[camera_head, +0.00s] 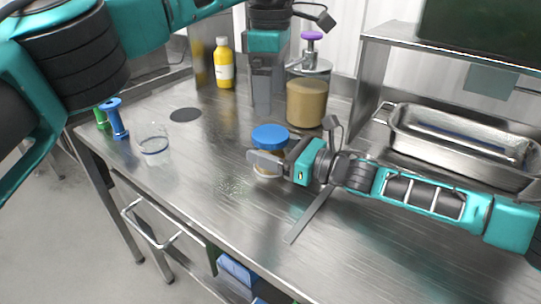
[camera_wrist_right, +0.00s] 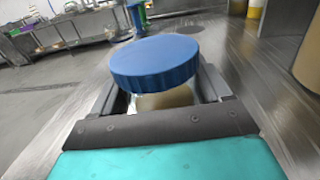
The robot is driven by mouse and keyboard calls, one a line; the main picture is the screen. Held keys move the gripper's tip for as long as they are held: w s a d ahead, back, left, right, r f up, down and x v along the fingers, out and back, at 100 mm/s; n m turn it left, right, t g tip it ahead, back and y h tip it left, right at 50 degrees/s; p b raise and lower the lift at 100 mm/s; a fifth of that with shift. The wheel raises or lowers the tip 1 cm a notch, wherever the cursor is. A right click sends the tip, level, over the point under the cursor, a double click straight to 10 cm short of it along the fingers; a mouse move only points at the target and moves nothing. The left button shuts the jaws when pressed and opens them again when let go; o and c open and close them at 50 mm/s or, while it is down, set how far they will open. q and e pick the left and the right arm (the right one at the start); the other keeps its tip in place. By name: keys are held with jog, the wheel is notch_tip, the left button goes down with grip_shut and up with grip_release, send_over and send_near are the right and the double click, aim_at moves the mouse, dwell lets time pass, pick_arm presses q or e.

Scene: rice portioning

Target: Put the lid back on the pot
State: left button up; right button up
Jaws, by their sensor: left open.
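The pot (camera_head: 268,174) is a small clear jar with pale contents, standing on the steel table. Its blue lid (camera_head: 270,136) sits at the pot's mouth; whether it is fully seated I cannot tell. The lid (camera_wrist_right: 154,62) hides the rim in the right wrist view, with the pale contents (camera_wrist_right: 165,98) below. My right gripper (camera_head: 277,158) comes in from the right, its fingers on both sides of the pot below the lid, and appears shut on it. My left gripper (camera_head: 262,108) points down behind the lid, apart from it, open and empty.
A jar of brown contents with a purple-topped pump (camera_head: 306,100) stands behind the right gripper. A yellow bottle (camera_head: 224,66) stands at the back left, and a clear cup (camera_head: 153,148) near the left edge. A steel pan (camera_head: 455,150) lies right. The front middle is clear.

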jog(key=c, duration=1.4)
pick_arm(q)
jog(key=n, duration=0.7)
jog(key=shift+n, duration=0.4)
jog(key=n, duration=1.4)
jog(key=shift+n, duration=0.3)
jog(key=n, duration=0.3)
jog(key=shift+n, duration=0.4)
jog(key=n, duration=0.9)
jog(key=shift+n, duration=0.4)
